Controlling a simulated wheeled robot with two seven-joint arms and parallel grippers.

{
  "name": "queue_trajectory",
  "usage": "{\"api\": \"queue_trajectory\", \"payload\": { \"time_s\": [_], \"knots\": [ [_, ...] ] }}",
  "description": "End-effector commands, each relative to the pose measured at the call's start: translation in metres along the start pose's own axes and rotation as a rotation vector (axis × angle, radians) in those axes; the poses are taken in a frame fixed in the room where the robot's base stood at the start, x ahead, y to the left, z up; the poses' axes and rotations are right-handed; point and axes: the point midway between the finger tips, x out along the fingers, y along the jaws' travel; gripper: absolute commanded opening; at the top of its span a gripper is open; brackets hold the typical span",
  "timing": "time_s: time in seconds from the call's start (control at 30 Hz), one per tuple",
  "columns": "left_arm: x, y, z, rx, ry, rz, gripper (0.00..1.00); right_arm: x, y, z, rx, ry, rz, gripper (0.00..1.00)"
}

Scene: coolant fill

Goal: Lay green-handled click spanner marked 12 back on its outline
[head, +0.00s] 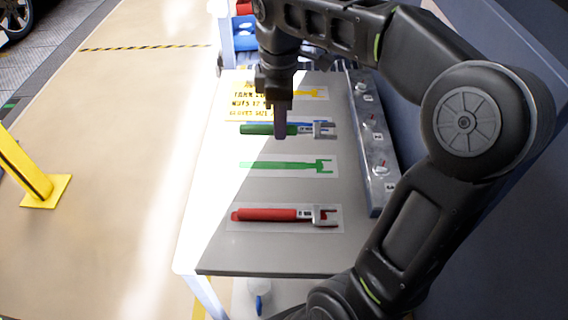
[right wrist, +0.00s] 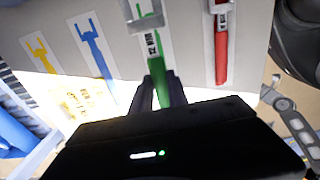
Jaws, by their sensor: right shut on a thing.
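My right gripper (head: 281,130) points down over the bench and is shut on the handle of the green-handled click spanner (head: 256,129). In the right wrist view the spanner (right wrist: 158,77) runs between the fingers, its head away from me, with a small label that seems to read 12. The green outline (head: 285,166) on its white card is bare in the head view. There the spanner overlaps the mostly hidden blue outline; it seems held above the board, though its height is hard to judge. My left gripper is not in view.
A red-handled spanner (head: 267,215) lies on the nearest card. The yellow outline (head: 305,93) and blue outline (right wrist: 95,45) have no tool on them. A yellow notice (head: 250,99) lies at the back left. A metal rail (head: 375,150) with several fittings runs along the right edge.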

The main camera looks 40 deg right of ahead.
Motion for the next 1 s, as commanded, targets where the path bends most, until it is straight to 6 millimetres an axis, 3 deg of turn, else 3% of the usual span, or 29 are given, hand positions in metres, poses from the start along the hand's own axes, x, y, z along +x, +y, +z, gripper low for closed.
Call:
{"api": "queue_trajectory", "payload": {
  "time_s": [0.23,0.6,1.0],
  "knots": [
    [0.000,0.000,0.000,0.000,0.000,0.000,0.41,0.006,0.000,0.000,0.001,-0.001,-0.001,0.00],
    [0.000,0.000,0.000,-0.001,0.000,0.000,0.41,0.061,0.000,0.000,0.001,-0.001,-0.001,0.00],
    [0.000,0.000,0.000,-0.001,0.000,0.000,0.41,0.071,0.000,0.000,0.000,-0.002,-0.002,0.00]
  ]
}}
